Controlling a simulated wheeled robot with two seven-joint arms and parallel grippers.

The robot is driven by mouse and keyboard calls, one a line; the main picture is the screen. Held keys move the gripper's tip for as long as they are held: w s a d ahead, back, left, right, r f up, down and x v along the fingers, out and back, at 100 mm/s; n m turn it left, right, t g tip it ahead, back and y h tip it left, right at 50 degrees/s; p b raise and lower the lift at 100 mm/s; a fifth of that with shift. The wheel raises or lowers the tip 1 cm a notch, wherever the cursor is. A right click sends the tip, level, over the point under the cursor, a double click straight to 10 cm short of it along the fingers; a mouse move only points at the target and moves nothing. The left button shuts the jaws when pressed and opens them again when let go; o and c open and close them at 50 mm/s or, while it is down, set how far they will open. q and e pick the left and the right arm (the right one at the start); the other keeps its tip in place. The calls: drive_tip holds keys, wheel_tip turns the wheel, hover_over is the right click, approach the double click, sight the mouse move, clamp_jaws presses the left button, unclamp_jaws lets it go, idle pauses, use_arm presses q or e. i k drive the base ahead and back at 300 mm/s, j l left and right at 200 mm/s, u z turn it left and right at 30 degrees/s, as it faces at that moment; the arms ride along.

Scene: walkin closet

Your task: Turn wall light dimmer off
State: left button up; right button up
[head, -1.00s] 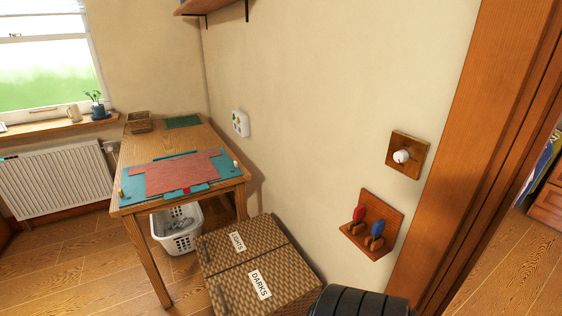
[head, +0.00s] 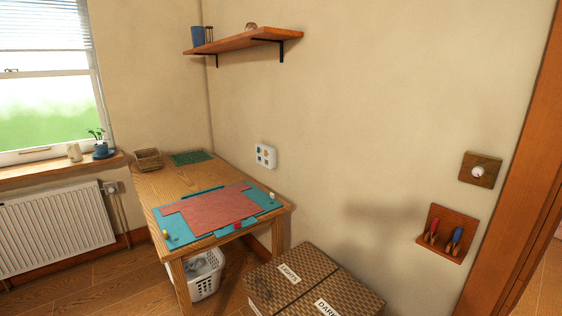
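The wall light dimmer (head: 479,170) is a square brown wooden plate with a round white knob (head: 478,172) at its middle. It is on the beige wall at the right of the head view, left of the wooden door frame. Whether the knob is at its off position cannot be told from here. Neither of my grippers is in view, and nothing touches the dimmer.
Below the dimmer is a wooden wall rack (head: 446,233) with red- and blue-handled tools. A woven hamper (head: 313,282) and a wooden table (head: 155,188) stand along the wall. A shelf (head: 243,41) hangs above. The door frame (head: 522,190) is at right.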

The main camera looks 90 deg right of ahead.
sight(478, 171)
drive_tip(key=i+l+z, duration=0.1)
drive_tip(key=z, duration=0.35)
drive_tip(key=i+z, duration=0.3)
drive_tip(key=z, duration=0.15)
drive_tip(key=i+z, duration=0.2)
drive_tip(key=z, duration=0.25)
drive_tip(key=i+j+z, duration=0.15)
drive_tip(key=z, duration=0.35)
